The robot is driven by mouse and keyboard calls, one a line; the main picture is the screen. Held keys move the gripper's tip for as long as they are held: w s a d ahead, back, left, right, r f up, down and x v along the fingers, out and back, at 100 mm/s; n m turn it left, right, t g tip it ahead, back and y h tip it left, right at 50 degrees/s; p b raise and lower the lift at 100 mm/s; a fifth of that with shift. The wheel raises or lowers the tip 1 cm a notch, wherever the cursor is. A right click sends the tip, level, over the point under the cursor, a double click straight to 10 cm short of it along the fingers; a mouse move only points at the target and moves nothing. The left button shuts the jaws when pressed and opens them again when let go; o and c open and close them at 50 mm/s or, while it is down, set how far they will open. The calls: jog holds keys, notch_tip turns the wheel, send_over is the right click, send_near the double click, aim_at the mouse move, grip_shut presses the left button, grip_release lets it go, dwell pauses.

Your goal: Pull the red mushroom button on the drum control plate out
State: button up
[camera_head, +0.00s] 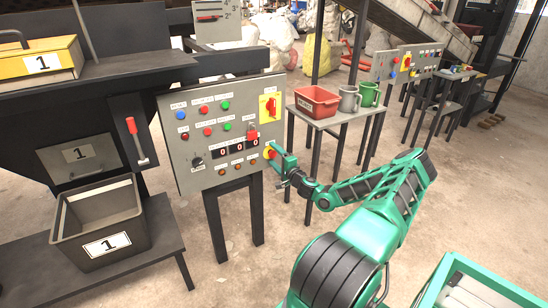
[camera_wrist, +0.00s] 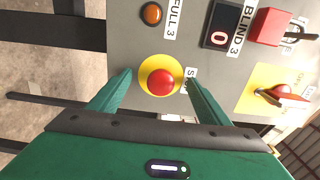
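The red mushroom button (camera_wrist: 161,82) sits on a round yellow backing on the grey drum control plate (camera_wrist: 125,28). In the wrist view it lies between and just beyond my two green fingertips. My gripper (camera_wrist: 155,88) is open, with a finger on each side of the button and visible space to both. In the head view my gripper (camera_head: 273,155) is at the lower right edge of the control plate (camera_head: 180,155). There the button (camera_head: 267,153) is partly hidden by my gripper.
A red padlock-like block (camera_wrist: 273,27), a red and yellow rotary switch (camera_wrist: 275,95), an orange lamp (camera_wrist: 152,13) and a digit display (camera_wrist: 220,25) are close by on the plate. A small table with a red bin (camera_head: 317,101) and mugs stands behind my arm.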

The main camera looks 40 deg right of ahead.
jog(key=c, duration=1.4)
jog(key=shift+v, duration=0.85)
jog(key=shift+f, duration=0.2)
jog(key=o, duration=2.2)
jog(key=shift+r, duration=0.15)
jog(key=v, duration=0.8)
jog(key=shift+w, duration=0.1)
